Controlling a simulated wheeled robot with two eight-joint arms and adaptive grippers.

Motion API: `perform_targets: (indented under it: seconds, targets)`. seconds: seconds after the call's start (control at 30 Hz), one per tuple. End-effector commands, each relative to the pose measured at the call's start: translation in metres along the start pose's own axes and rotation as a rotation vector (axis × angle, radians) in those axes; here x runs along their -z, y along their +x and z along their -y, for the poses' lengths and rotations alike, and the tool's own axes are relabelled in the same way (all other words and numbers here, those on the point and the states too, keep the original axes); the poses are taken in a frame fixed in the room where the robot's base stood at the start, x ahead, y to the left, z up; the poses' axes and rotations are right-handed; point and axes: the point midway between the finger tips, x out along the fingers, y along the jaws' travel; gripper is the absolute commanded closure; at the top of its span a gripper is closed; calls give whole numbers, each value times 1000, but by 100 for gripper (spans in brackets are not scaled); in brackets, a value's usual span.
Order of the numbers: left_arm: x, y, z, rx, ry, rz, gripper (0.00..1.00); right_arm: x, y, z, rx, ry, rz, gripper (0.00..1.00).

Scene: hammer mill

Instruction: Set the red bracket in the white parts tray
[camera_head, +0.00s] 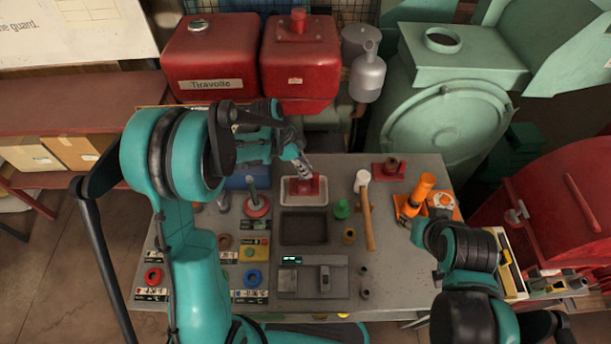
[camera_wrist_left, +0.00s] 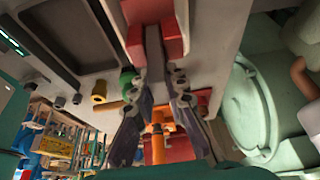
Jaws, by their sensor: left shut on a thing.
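The red bracket (camera_head: 306,190) is at the white parts tray (camera_head: 288,201) at the back middle of the bench. It appears inside the tray's rim; I cannot tell if it touches the floor of the tray. My left gripper (camera_head: 303,165) comes down from the upper left and is shut on the bracket's upper part.
A dark recessed tray (camera_head: 304,229) lies in front of the white tray. A red disc with a post (camera_head: 257,206) stands to the left. Red tanks (camera_head: 300,65) rise behind.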

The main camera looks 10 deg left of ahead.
Motion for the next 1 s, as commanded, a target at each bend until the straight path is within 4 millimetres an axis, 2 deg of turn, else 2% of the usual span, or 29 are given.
perform_targets:
  seconds: [0.2, 0.6, 0.63, 0.7, 1.0]
  targets:
    - [-12, 30, 0, 0, 0, 0, 100, -9, 13, 0, 0, 0, 0, 60]
    - [-14, 35, 0, 0, 0, 0, 100, -10, 15, 0, 0, 0, 0, 60]
    - [-14, 35, 0, 0, 0, 0, 84, -10, 15, 0, 0, 0, 0, 60]
    - [-14, 34, 0, 0, 0, 0, 66, -10, 14, 0, 0, 0, 0, 60]
    - [-14, 34, 0, 0, 0, 0, 66, -10, 14, 0, 0, 0, 0, 60]
